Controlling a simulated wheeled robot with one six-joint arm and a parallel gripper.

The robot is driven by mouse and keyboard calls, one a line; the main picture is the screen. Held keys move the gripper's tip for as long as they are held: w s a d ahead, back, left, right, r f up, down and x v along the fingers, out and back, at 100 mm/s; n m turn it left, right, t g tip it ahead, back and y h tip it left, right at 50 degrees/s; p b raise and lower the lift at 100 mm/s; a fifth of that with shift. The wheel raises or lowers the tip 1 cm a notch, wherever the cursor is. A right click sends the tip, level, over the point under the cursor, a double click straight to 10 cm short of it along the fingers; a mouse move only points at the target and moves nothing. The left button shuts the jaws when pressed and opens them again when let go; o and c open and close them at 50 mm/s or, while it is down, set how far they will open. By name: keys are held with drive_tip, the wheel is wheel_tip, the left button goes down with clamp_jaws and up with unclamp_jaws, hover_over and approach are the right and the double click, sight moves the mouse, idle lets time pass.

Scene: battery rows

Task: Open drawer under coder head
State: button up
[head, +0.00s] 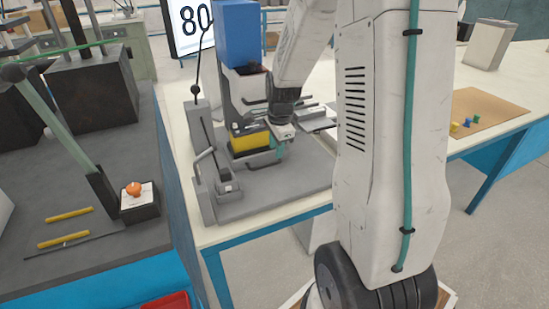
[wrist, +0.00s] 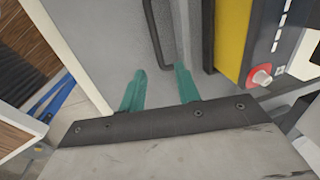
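The coder machine stands on the white bench with a blue box (head: 238,32) on top. A yellow block (head: 250,140) sits low in it. A dark loop handle (head: 266,162) shows below the yellow front. I cannot tell the drawer's edges. My gripper (head: 279,150) is close in front of the machine, beside the yellow block. In the wrist view its teal fingers (wrist: 160,84) are spread apart with nothing between them. A dark bent bar (wrist: 154,35) lies beyond the fingertips, apart from them. The yellow panel (wrist: 233,35) is to the right, with a red knob (wrist: 261,77).
A grey stand (head: 205,175) with a lever is left of the machine on its grey base plate (head: 295,180). A dark bench (head: 90,240) with yellow rods is at the left. A brown board (head: 485,108) with small pegs lies right. My arm hides the bench's middle.

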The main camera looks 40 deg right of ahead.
sight(275, 163)
drive_tip(key=f, duration=0.2)
drive_tip(key=w+f, duration=0.1)
drive_tip(key=f, duration=0.2)
drive_tip(key=shift+d+f, duration=0.1)
drive_tip(key=shift+f, duration=0.05)
clamp_jaws()
